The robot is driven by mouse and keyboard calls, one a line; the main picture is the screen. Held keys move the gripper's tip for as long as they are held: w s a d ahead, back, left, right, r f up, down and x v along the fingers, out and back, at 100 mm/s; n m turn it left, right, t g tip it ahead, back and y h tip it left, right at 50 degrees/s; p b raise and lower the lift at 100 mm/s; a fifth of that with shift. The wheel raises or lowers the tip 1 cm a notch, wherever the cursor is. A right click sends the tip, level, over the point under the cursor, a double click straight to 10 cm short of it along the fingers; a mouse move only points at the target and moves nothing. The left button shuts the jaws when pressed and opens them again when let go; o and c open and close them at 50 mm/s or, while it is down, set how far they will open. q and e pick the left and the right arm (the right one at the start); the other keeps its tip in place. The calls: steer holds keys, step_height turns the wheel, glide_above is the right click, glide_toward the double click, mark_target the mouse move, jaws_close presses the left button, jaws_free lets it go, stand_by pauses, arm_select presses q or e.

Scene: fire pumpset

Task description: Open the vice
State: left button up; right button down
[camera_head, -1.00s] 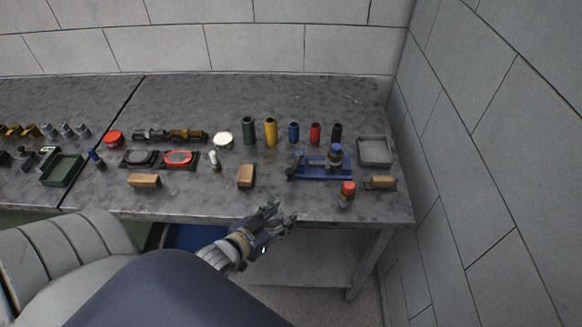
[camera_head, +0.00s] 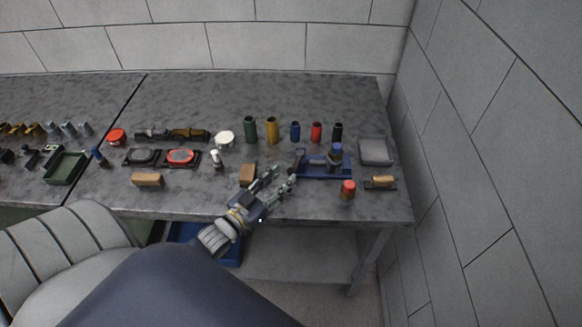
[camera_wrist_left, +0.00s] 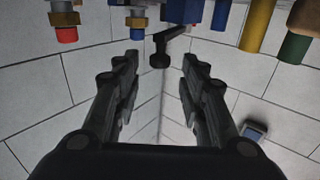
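The blue vice (camera_head: 318,171) lies on the right part of the grey bench, with its dark handle (camera_head: 298,158) at its left end. A blue-capped part (camera_head: 336,152) stands at the vice; I cannot tell whether it is clamped. My left gripper (camera_head: 281,176) is open and empty over the bench's front area, just left of the vice handle. In the left wrist view, the two fingers (camera_wrist_left: 160,72) are spread apart, with a dark handle (camera_wrist_left: 160,58) near and beyond the tips. Part of the blue vice body (camera_wrist_left: 184,10) shows at the top edge. My right gripper is out of view.
A wooden block (camera_head: 248,173) sits close to the left of my gripper. A red-topped part (camera_head: 348,190) and a wooden-topped block (camera_head: 381,182) stand right of it. Several coloured cylinders (camera_head: 272,130) line up behind. A grey tray (camera_head: 376,151) is near the right wall.

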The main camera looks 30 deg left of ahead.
mark_target(288, 173)
arm_select(q)
steer(key=shift+w+d+p, duration=0.15)
steer(key=shift+w+p, duration=0.1)
steer(key=shift+w, duration=0.95)
steer(key=shift+w+d+p, duration=0.1)
steer(key=shift+w+p, duration=0.1)
steer(key=shift+w, duration=1)
steer(key=shift+c, duration=0.3)
jaws_close()
steer(key=shift+f, duration=0.1)
